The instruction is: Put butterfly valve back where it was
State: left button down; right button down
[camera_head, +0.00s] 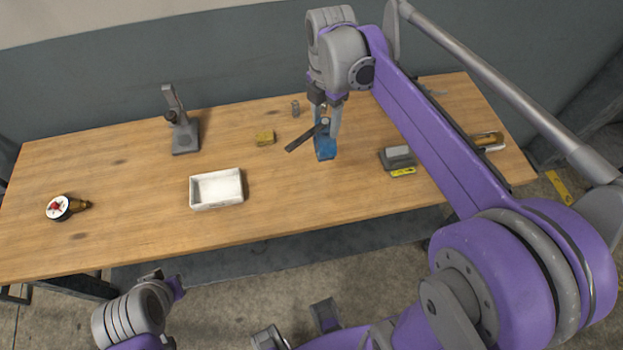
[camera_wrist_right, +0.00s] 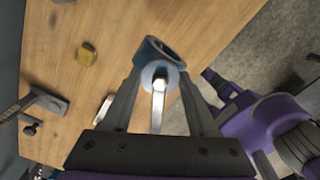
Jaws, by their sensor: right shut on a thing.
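The butterfly valve (camera_head: 325,149) has a blue body and a long dark lever that points to the lower left in the head view. My right gripper (camera_head: 328,117) is shut on it from above, over the middle of the table. In the right wrist view the valve's blue ring (camera_wrist_right: 152,44) shows just beyond the fingertips of my right gripper (camera_wrist_right: 160,84), with its pale lever running back between the fingers. I cannot tell whether the valve touches the tabletop.
A round red-and-white item (camera_head: 59,208) lies far left. The front middle is clear.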

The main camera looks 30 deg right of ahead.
aim_at(324, 137)
jog(key=shift+a, duration=0.15)
jog(key=shift+f, duration=0.25)
notch_tip(324, 137, down, 5)
jog(key=shift+f, duration=0.15)
jog(key=shift+f+b, duration=0.4)
jog(key=shift+f, duration=1.75)
jog(key=shift+f, duration=0.1)
jog(key=c, duration=0.6)
grip_release()
jog(key=shift+f, duration=0.1)
jog(key=o, duration=0.4)
